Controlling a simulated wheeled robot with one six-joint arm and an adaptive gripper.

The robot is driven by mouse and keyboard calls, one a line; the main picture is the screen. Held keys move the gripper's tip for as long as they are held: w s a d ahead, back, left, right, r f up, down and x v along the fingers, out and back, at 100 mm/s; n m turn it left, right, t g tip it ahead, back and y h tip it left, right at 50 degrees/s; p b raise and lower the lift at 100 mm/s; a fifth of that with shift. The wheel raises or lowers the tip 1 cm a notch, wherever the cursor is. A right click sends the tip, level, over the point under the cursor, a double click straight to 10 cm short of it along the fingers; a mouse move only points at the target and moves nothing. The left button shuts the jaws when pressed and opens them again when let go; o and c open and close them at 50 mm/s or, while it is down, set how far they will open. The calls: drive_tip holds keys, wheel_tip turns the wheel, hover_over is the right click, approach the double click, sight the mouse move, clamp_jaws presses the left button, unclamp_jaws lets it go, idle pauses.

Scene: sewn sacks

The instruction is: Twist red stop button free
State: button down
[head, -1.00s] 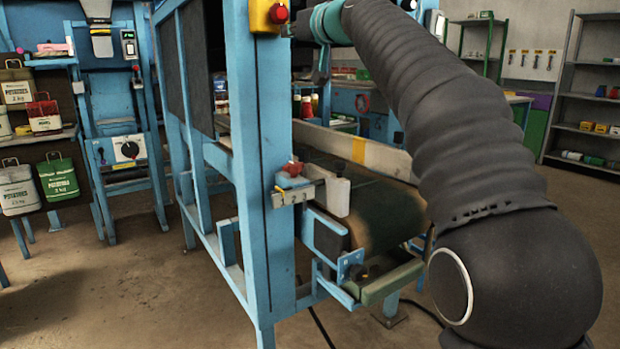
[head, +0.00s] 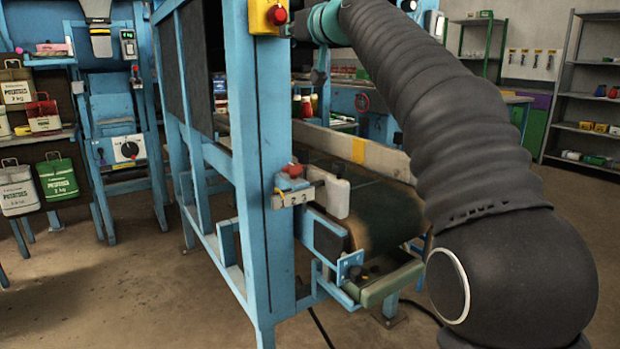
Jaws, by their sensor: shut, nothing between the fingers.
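The red stop button (head: 277,15) is a round knob on a yellow box (head: 262,22) high on the blue frame post, at the top edge of the head view. My gripper (head: 293,30) is just right of the button, at the end of my dark sleeved arm with its teal wrist. Its dark fingers are small in the view and look shut and empty. I cannot tell whether they touch the button.
The blue conveyor frame (head: 258,180) stands upright in front, with a dark belt (head: 385,220) to its right. Sack shelves (head: 45,135) are at left and grey shelves (head: 585,110) at right. Floor at front left is clear.

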drive_tip(key=shift+s+a+r, duration=0.2)
drive_tip(key=shift+s+r, duration=0.3)
drive_tip(key=shift+r, duration=0.1)
drive_tip(key=shift+s+a+b, duration=0.2)
drive_tip(key=shift+a+b, duration=0.15)
drive_tip(key=shift+d+f+b, duration=0.25)
drive_tip(key=shift+f+b, duration=0.2)
drive_tip(key=shift+b, duration=0.05)
drive_tip(key=shift+s+d+f+b, duration=0.15)
drive_tip(key=shift+s+d+b, duration=0.05)
drive_tip(key=shift+s+b, duration=0.1)
drive_tip(key=b+v, duration=0.3)
drive_tip(key=v, duration=0.2)
drive_tip(key=shift+f, duration=0.2)
